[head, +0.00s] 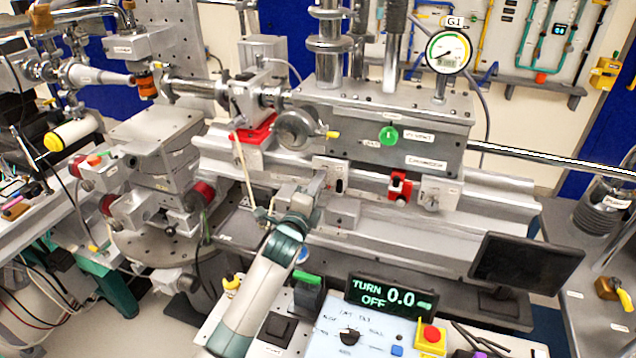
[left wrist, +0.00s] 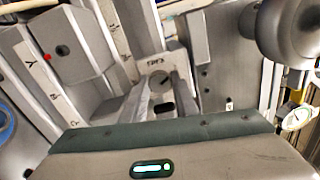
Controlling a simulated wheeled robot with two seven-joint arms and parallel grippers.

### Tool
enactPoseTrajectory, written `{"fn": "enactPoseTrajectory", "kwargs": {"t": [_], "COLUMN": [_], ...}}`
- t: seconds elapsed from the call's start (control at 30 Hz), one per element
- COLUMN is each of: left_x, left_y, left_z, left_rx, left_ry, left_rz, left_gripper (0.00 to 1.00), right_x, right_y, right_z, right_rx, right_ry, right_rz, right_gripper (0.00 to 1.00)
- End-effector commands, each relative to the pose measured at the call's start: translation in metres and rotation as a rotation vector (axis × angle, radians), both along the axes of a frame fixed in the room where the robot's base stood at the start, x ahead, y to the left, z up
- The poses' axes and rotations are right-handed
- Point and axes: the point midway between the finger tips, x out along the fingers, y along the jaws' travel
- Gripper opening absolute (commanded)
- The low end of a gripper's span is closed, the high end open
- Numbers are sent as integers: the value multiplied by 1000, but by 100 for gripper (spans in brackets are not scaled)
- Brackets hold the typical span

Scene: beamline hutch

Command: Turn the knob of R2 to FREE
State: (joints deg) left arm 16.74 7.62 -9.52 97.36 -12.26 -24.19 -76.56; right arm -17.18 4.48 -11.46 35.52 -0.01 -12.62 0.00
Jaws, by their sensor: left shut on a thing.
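My left gripper (head: 314,184) reaches up from the bottom to the front of the long metal rail, at a pale label plate (head: 331,168). In the left wrist view its two fingers (left wrist: 163,92) lie on either side of a small round grey knob (left wrist: 161,80) with a dark line across it, on a light plate with small lettering. The gripper is shut on this knob. The lettering is too small to read, so I cannot tell the knob's setting. In the head view the gripper mostly hides the knob. My right gripper is not in view.
A handwheel (head: 298,128) stands above the gripper. A display (head: 388,297) reads TURN OFF 0.0, beside a red button (head: 431,334). A dark monitor (head: 527,262) stands at right.

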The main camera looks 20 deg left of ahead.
Motion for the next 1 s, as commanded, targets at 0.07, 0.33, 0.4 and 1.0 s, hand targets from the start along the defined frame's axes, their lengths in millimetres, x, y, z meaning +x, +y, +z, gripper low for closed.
{"fn": "enactPoseTrajectory", "kwargs": {"t": [0.07, 0.33, 0.4, 1.0], "left_x": [0, 0, 0, 0], "left_y": [0, 0, 0, -1], "left_z": [1, 0, 0, -2], "left_rx": [-72, -331, -396, -932], "left_ry": [3, 12, 15, 35], "left_rz": [1, 0, 1, 2], "left_gripper": [4, 4, 4, 4], "right_x": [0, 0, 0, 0], "right_y": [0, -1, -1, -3], "right_z": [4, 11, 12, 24], "right_rx": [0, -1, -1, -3], "right_ry": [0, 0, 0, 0], "right_rz": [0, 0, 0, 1], "right_gripper": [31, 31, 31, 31]}}
